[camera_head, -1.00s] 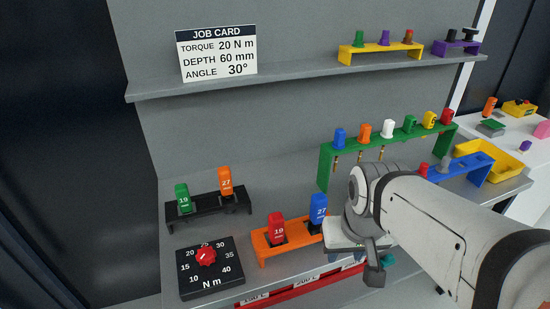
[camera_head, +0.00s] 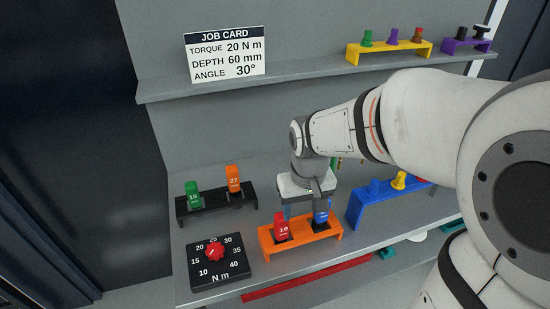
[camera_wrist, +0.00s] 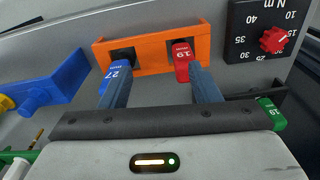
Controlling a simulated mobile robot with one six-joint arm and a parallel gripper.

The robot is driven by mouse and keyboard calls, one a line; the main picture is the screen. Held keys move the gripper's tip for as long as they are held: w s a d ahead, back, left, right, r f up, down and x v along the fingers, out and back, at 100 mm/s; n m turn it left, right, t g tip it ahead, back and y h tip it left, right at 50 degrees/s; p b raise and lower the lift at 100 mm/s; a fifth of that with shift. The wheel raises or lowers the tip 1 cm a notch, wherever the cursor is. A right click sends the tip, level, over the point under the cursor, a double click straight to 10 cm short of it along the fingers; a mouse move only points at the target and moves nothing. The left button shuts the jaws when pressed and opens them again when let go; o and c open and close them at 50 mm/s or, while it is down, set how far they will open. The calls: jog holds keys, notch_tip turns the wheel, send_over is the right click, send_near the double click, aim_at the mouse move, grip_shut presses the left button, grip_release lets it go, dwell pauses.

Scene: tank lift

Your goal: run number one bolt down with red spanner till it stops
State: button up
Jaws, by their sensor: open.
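The red spanner (camera_head: 282,228), marked 19, stands upright in the orange rack (camera_head: 268,246). A blue spanner (camera_head: 321,216), marked 27, stands to its right in the same rack. In the wrist view the red spanner (camera_wrist: 183,66) is at the tip of the right finger, and the blue one (camera_wrist: 117,69) is at the tip of the left finger. My gripper (camera_head: 305,209) is open and empty just above the rack; it also shows in the wrist view (camera_wrist: 157,78). I cannot tell whether the fingers touch the spanners. I cannot make out a number one bolt.
A black rack (camera_head: 214,203) holds a green and an orange spanner at the left. A torque dial (camera_head: 222,272) with a red knob stands in front of it. A blue rack (camera_head: 385,199) is close at the right. A job card (camera_head: 225,55) stands on the upper shelf.

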aim_at(281, 216)
jog(key=shift+n+g, duration=0.4)
jog(key=w+a, duration=0.1)
jog(key=a+p, duration=0.1)
jog(key=a, duration=0.1)
jog(key=w+a+f, duration=0.1)
jog(key=shift+w+a+p, duration=0.2)
jog(key=shift+w+p, duration=0.1)
jog(key=shift+a+f, duration=0.15)
jog(key=shift+f, duration=0.1)
notch_tip(281, 216, down, 7)
jog(key=shift+w+f+p, duration=0.1)
jog(key=shift+f+p, duration=0.1)
jog(key=shift+p, duration=0.4)
jog(key=shift+c, duration=0.4)
jog(key=c, duration=1.1)
jog(key=shift+c, duration=0.2)
